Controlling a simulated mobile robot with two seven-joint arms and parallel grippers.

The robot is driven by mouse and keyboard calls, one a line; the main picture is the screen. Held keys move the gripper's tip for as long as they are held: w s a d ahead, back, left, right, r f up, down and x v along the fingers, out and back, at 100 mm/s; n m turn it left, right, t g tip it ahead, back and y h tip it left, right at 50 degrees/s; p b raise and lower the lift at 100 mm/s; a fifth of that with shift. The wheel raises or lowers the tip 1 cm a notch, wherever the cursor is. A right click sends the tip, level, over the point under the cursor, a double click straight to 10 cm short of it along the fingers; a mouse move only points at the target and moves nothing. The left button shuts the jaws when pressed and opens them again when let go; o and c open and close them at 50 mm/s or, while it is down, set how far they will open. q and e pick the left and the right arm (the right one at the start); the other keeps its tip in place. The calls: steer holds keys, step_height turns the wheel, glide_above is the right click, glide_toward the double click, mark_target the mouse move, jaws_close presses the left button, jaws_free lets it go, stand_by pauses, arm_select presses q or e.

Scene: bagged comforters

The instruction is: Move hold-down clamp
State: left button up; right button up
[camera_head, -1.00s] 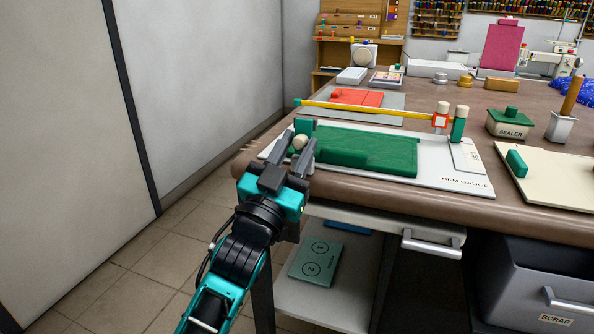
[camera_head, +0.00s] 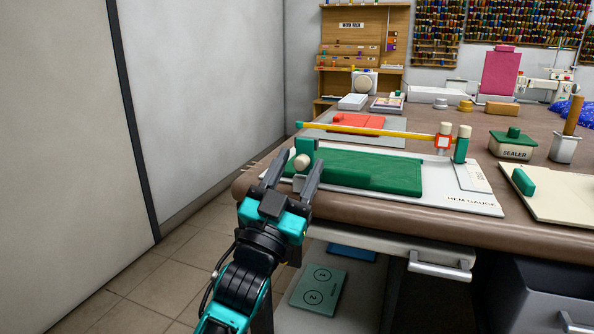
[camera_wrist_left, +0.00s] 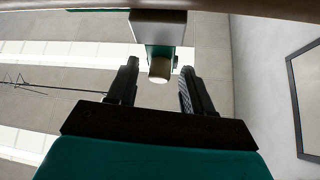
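A green clamp block (camera_head: 306,146) with a round cream knob (camera_head: 301,162) stands at the left end of the white hem gauge board (camera_head: 456,201), beside a folded green cloth (camera_head: 375,172). I take this block for the hold-down clamp. My left gripper (camera_head: 301,160) is open at the table's left front corner, with its fingers on either side of the knob. In the left wrist view, the knob (camera_wrist_left: 160,70) is between the spread fingertips (camera_wrist_left: 159,72), with a gap on both sides. My right gripper is not in view.
A yellow bar (camera_head: 365,132) spans behind the green cloth to a red-framed slider (camera_head: 443,142) and a green post (camera_head: 461,149). A sealer (camera_head: 512,145) and a cream board (camera_head: 560,200) lie to the right. A drawer handle (camera_head: 440,266) juts out below the table edge.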

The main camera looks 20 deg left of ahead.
arm_select(q)
steer(key=shift+s+f, duration=0.35)
steer(key=v, duration=1.2)
